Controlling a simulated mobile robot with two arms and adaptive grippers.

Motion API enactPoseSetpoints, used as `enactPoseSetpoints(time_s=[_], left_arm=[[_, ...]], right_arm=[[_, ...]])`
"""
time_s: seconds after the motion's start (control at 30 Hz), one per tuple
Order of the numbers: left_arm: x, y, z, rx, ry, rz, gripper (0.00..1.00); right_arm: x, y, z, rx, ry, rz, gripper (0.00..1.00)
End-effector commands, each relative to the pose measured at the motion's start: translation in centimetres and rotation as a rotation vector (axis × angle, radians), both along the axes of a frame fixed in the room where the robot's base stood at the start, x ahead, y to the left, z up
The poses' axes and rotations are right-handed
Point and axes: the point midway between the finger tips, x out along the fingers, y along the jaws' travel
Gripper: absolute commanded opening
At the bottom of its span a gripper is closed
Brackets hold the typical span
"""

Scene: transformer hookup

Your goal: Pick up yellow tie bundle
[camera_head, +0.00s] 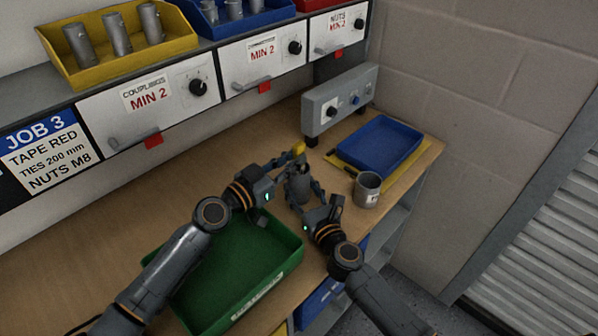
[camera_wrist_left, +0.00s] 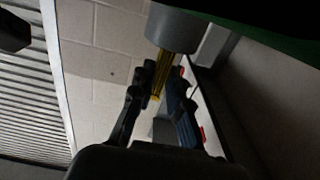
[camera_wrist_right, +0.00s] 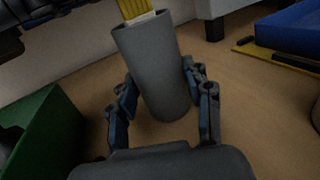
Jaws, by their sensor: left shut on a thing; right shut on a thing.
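The yellow tie bundle (camera_head: 299,149) sticks up out of the open top of a grey cup (camera_head: 300,186). My left gripper (camera_head: 290,160) is shut on the bundle above the cup's rim; in the left wrist view the bundle (camera_wrist_left: 157,82) lies between its fingers. My right gripper (camera_head: 304,199) is shut on the cup, its fingers on both sides of the grey wall (camera_wrist_right: 152,65) in the right wrist view. The bundle's lower part is hidden inside the cup. I cannot tell whether the cup touches the bench.
A grey mug (camera_head: 367,190) stands to the right, near a blue tray (camera_head: 381,146) on a yellow mat. A grey control box (camera_head: 340,98) stands behind. The wooden bench (camera_head: 222,150) is clear at the back left.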

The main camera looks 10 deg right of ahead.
Motion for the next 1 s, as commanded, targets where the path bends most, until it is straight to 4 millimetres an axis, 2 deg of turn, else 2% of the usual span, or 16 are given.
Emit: enactPoseSetpoints(time_s=[0.27, 0.47, 0.57, 0.83, 1.0], left_arm=[[0.0, 0.0, 0.1, 0.001, -0.001, 0.0, 0.0], [0.0, 0.0, 1.5, 0.003, -0.005, -0.001, 0.0], [0.0, 0.0, 2.7, 0.002, -0.007, -0.001, 0.0], [0.0, 0.0, 7.6, -0.002, -0.006, 0.0, 0.0], [0.0, 0.0, 9.5, -0.001, -0.002, -0.001, 0.0]], right_arm=[[0.0, 0.0, 0.0, 0.0, 0.0, -0.001, 0.19], [0.0, 0.0, 0.0, 0.0, 0.0, 0.0, 0.19], [0.0, 0.0, 0.0, 0.0, 0.0, 0.0, 0.19], [0.0, 0.0, 0.0, 0.0, 0.0, 0.0, 0.19], [0.0, 0.0, 0.0, 0.0, 0.0, 0.0, 0.19]])
